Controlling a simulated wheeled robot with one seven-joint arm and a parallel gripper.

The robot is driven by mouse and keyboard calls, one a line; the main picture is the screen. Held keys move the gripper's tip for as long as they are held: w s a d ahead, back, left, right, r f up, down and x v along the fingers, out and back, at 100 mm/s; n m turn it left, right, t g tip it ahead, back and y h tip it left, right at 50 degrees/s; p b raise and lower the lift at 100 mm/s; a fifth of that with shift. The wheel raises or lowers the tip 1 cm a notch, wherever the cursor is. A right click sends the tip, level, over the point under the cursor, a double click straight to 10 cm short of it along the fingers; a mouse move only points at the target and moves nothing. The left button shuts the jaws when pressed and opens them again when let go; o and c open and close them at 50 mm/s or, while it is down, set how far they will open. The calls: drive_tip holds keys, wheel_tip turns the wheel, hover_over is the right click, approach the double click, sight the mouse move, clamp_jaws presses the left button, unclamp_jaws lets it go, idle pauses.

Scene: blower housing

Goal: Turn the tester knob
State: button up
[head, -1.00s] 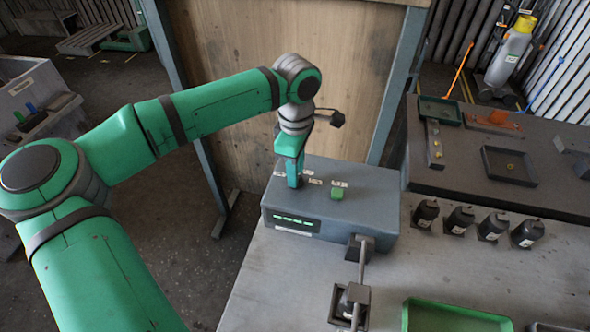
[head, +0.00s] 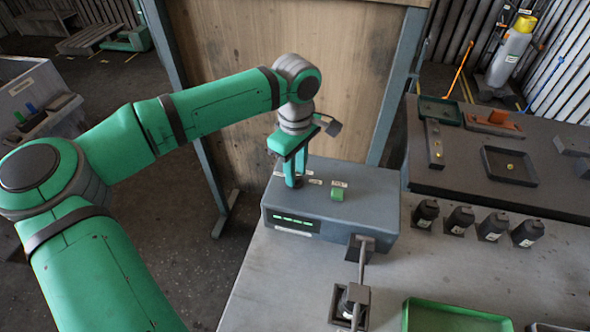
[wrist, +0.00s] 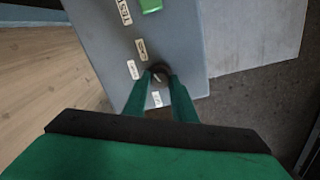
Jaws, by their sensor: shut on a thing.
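The tester is a blue-grey box (head: 350,208) on the bench, with a lit green display on its front face. My gripper (head: 294,180) points down at the left part of its top. In the wrist view my gripper's two green fingers (wrist: 160,84) are shut on the dark round knob (wrist: 159,70), one finger on each side. The knob is mostly hidden by the fingers in the head view. Small white labels surround the knob. A green button (head: 337,195) sits on the box top to the right of my gripper, and also shows in the wrist view (wrist: 150,5).
A clamp-like fixture with a rod (head: 352,297) stands in front of the tester. Several black bottles (head: 426,213) stand to the right. A green tray (head: 455,317) lies at the front right. A wooden panel (head: 290,90) stands behind the tester.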

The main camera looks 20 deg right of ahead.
drive_tip(key=shift+r, duration=0.1)
drive_tip(key=o, duration=1)
drive_tip(key=shift+o, duration=0.2)
wheel_tip(320, 180, up, 11)
